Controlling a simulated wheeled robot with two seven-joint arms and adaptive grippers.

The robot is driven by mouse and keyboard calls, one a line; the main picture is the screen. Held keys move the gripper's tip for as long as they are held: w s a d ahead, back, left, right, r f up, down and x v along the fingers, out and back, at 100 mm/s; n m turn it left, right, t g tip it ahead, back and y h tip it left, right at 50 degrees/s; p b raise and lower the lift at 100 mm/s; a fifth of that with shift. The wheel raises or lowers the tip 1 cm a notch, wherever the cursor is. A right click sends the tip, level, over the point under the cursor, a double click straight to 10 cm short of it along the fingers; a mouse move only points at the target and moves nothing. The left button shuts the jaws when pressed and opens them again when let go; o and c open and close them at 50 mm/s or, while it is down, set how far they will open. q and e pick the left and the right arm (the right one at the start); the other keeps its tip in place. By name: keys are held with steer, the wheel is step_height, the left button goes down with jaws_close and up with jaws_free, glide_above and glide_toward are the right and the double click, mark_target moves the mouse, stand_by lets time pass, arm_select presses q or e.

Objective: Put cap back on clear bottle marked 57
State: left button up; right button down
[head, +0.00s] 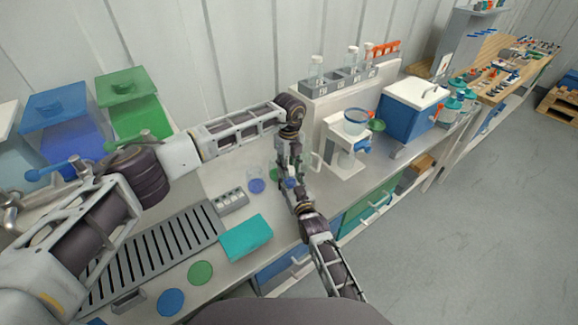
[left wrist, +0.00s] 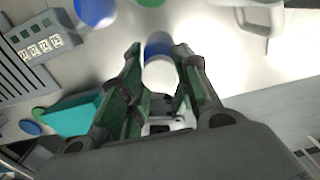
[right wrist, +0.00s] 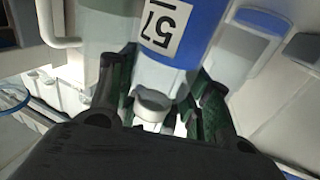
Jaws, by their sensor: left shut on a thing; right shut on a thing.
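My left gripper (left wrist: 160,82) is shut on a small white piece (left wrist: 161,76) that looks like the cap. A patch of blue shows just beyond it. My right gripper (right wrist: 160,95) is shut on the clear bottle marked 57 (right wrist: 190,45), which has blue in it. The label reads upside down in the right wrist view, and a pale ring at the bottle's end lies between the fingers. In the head view my left gripper (head: 293,163) is close above my right gripper (head: 301,199). The fingers hide the join, so I cannot tell whether cap and bottle touch.
A blue jar (head: 256,185) and a small grey labelled rack (head: 230,202) stand left of the grippers. A teal box (head: 246,238) lies nearer me. A white stand (head: 345,150) is close on the right. A raised rack of bottles (head: 345,82) is behind.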

arm_select(q)
steer(key=shift+m, duration=1.2)
steer(key=o, duration=1.1)
steer(key=shift+o, duration=0.2)
steer(key=shift+r, duration=2.25)
steer(key=shift+c, duration=0.2)
steer(key=shift+r+n, duration=1.2)
steer(key=shift+r, duration=0.55)
steer(key=shift+f, duration=0.1)
